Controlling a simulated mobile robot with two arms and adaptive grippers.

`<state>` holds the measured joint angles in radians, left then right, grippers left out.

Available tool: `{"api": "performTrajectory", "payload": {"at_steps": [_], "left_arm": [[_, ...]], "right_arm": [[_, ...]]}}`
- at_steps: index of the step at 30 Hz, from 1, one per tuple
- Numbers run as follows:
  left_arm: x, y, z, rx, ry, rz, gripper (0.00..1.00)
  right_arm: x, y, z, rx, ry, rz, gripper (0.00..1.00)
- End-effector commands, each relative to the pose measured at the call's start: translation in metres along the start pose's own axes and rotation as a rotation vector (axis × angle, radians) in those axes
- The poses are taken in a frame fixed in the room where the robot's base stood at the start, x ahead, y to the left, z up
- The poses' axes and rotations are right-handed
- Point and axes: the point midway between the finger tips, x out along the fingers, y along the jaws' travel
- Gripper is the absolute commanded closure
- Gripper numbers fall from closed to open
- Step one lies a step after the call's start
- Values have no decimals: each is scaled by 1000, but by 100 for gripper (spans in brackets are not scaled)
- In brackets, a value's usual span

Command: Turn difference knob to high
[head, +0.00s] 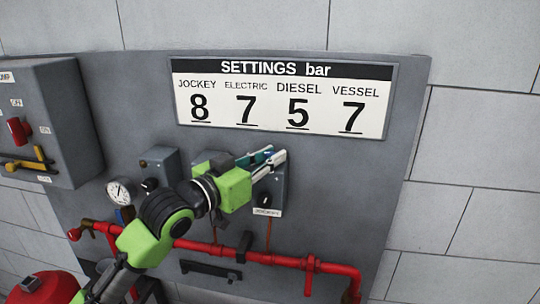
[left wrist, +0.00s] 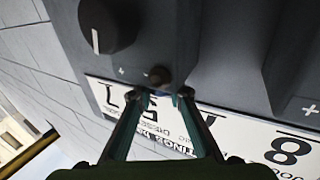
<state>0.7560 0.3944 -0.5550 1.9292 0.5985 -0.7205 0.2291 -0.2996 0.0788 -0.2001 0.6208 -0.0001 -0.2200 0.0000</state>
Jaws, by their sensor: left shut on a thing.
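A grey switch box (head: 279,188) is mounted on the panel, with a label below that seems to read JOCKEY. Its large black knob (head: 265,201) also shows in the left wrist view (left wrist: 108,25), with a white pointer line. A small brownish knob (left wrist: 158,77) is on the box beside it, near a plus mark. I take this small one for the difference knob. My left gripper (head: 268,158) is at the box's upper part. In the left wrist view its fingertips (left wrist: 164,94) are closed around the small knob, whose gripped part is partly hidden. My right gripper is not in view.
A settings board (head: 283,98) reads jockey 8, electric 7, diesel 5, vessel 7. Another grey box (head: 158,170), a gauge (head: 120,191) and red pipes (head: 285,258) are near my left arm. A larger control cabinet (head: 50,120) is at the left.

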Motion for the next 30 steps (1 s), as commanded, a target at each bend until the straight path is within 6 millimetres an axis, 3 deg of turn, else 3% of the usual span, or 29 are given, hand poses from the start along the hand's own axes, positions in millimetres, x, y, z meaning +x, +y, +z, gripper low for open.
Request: {"api": "performTrajectory", "payload": {"at_steps": [15,30], "left_arm": [[0,-4,-2,6,5,161,100],[0,-3,-3,5,5,192,100]], "right_arm": [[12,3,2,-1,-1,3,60],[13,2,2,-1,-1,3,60]]}}
